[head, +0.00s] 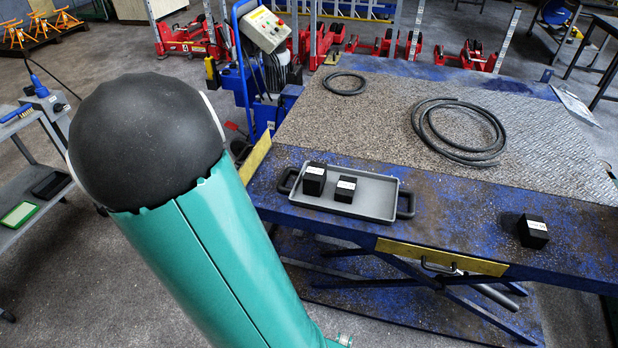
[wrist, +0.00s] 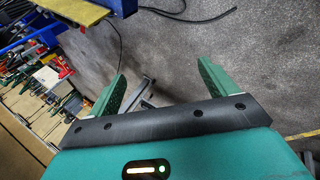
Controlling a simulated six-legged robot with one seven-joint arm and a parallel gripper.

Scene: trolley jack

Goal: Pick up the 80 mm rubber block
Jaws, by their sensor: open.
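Three black blocks with white labels show in the head view; the label print is too small to read, so I cannot tell which is the 80 mm one. A taller block (head: 314,182) stands at the left end of a grey tray (head: 376,194). A lower block (head: 344,191) stands beside it in the tray. A third block (head: 532,233) stands alone on the blue lift table (head: 450,206), near its front edge at the right. In the wrist view, my gripper (wrist: 161,70) is open and empty, pointing over grey floor, with no block in sight.
A large hose coil (head: 460,131) and a smaller one (head: 345,83) lie on the table's textured top. A blue post with a control box (head: 264,30) stands behind its left side. A grey trolley (head: 35,165) is at far left. The table between tray and lone block is clear.

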